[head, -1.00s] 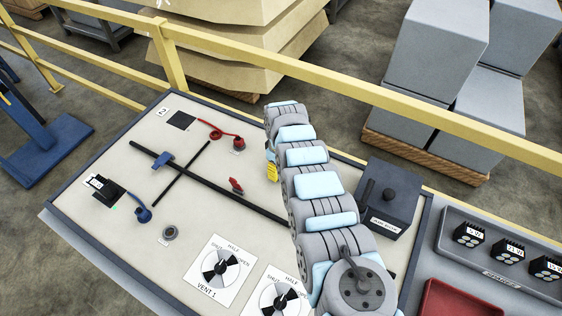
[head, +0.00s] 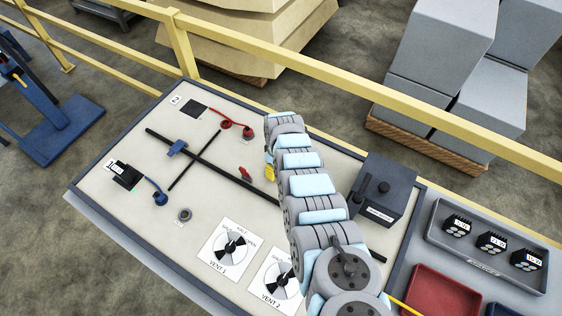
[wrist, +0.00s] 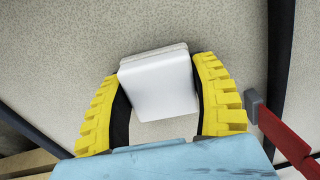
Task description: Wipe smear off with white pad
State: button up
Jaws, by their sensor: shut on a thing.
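The white pad (wrist: 158,85) is a square block between the yellow fingers of my gripper (wrist: 158,68) in the wrist view. My gripper is shut on it. The pad is over the beige panel face (wrist: 60,60); I cannot tell whether it touches the surface. In the head view only a bit of my yellow gripper (head: 270,172) shows, beside my arm and right of a red lever (head: 245,174). The pad is hidden there. I see no clear smear in either view; my arm and gripper cover part of the panel.
The panel bears dark rails (head: 215,168), a red cable (head: 228,119), a black box (head: 126,175) and vent dials (head: 231,246). A dark box (head: 382,190) stands right of my arm. A grey tray (head: 440,238) and red bin (head: 440,290) lie further right. A yellow railing (head: 330,85) runs behind.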

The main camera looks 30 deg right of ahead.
jog(key=shift+s+r+p, duration=0.25)
jog(key=shift+r+p, duration=0.05)
jog(key=shift+p, duration=0.05)
jog(key=r, duration=0.1)
jog(key=r+p, duration=0.1)
jog(key=shift+s+d+r, duration=0.1)
jog(key=shift+d+r, duration=0.2)
jog(key=shift+r, duration=0.1)
jog(key=shift+r+p, duration=0.35)
jog(key=shift+p, duration=0.25)
jog(key=shift+a+r+p, duration=0.15)
jog(key=shift+r+p, duration=1.8)
jog(key=shift+r, duration=0.1)
